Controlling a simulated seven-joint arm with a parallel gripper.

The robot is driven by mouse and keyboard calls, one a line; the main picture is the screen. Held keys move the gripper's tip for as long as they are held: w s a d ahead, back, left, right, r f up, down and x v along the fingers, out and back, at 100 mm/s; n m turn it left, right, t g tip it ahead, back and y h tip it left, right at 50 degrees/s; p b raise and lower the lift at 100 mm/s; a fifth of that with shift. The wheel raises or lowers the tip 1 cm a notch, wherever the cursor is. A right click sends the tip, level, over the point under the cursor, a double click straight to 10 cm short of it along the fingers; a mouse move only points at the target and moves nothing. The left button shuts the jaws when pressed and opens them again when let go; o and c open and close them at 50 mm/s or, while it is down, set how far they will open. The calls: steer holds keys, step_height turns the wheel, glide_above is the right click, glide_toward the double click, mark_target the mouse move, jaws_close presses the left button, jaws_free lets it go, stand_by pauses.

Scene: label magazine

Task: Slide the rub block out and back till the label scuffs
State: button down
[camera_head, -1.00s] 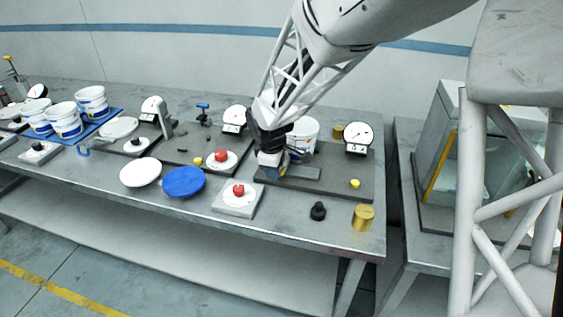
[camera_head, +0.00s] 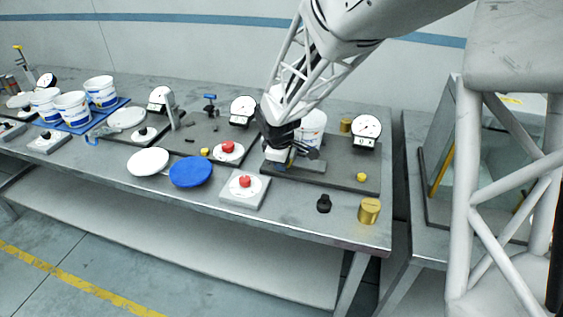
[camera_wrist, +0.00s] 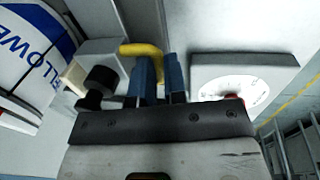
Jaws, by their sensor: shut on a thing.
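A white tub (camera_head: 312,124) stands on the dark station plate (camera_head: 345,178), partly behind my gripper. Its label (camera_wrist: 38,50), white with blue lettering, shows at the left of the wrist view, with no scuff that I can make out. The rub block (camera_wrist: 104,52) is grey with a pale face turned toward the tub; whether it touches the label I cannot tell. A yellow handle (camera_wrist: 143,48) runs from the block to my gripper (camera_wrist: 160,75). My blue fingertips are shut on this handle. In the head view my gripper (camera_head: 284,160) is low over the grey rail (camera_head: 310,166).
A black knob (camera_wrist: 101,80) sits close beside my fingers. A dial gauge (camera_head: 366,130) and small yellow knob (camera_head: 361,177) share the plate. A red-button box (camera_head: 243,188), black weight (camera_head: 324,203) and brass weight (camera_head: 369,210) stand in front.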

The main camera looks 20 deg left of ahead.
steer(key=shift+d, duration=0.1)
steer(key=d, duration=0.7)
steer(key=shift+d, duration=0.3)
steer(key=c, duration=1.2)
jaws_free()
steer(key=shift+o, duration=0.2)
step_height(320, 180, up, 8)
steer(key=s, duration=0.1)
steer(key=shift+s+f, duration=0.15)
steer(key=shift+s, duration=0.1)
